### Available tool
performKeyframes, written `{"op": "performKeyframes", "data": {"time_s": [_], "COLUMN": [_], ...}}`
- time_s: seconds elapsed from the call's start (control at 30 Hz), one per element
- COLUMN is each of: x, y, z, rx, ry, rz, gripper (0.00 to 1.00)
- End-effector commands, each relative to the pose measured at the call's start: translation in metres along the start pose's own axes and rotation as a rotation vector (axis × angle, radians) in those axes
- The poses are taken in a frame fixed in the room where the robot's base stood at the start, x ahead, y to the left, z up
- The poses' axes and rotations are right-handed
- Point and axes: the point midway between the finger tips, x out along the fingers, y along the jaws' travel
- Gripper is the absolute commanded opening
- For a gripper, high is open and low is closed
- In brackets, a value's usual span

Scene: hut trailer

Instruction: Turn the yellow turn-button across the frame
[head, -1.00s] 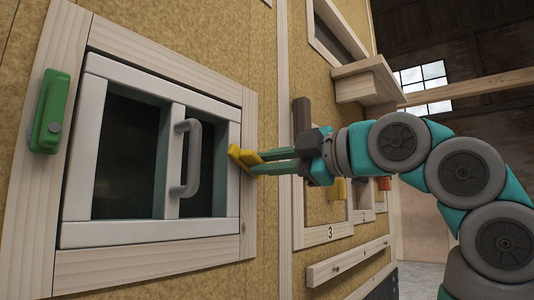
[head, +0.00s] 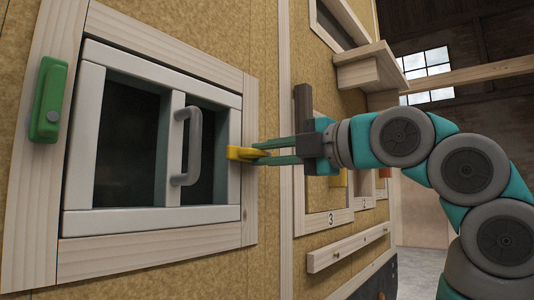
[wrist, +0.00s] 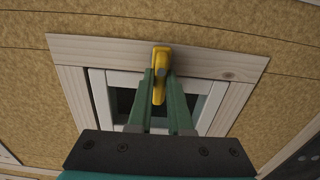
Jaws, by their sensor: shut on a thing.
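The yellow turn-button (head: 240,153) sits on the right side of the wooden frame around the window. In the head view it lies about level, its left end reaching to the white sash edge. In the wrist view the turn-button (wrist: 160,62) runs from the wooden frame towards the white sash, between my fingers. My gripper (head: 258,153) is shut on it with its green fingers, also seen in the wrist view (wrist: 161,88). The fingers hide part of the turn-button. The white window sash (head: 155,221) looks closed in its wooden frame (head: 150,249).
A green turn-button (head: 49,100) stands upright on the left side of the wooden frame. A grey handle (head: 190,145) sticks out from the sash, left of my gripper. A wooden shelf (head: 367,68) and a rail (head: 348,247) jut from the wall to the right.

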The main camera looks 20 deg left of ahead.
Motion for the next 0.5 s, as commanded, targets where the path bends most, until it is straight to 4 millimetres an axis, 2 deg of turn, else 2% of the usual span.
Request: {"op": "performKeyframes", "data": {"time_s": [0.23, 0.27, 0.5], "x": [0.0006, 0.0006, 0.0003], "y": [-0.0018, -0.0018, -0.0012], "z": [-0.0011, -0.0010, -0.0005], "rx": [-0.002, -0.001, 0.000], "ry": [0.003, 0.003, 0.002], "rz": [-0.004, -0.004, -0.002], "gripper": [0.00, 0.19, 0.46]}}
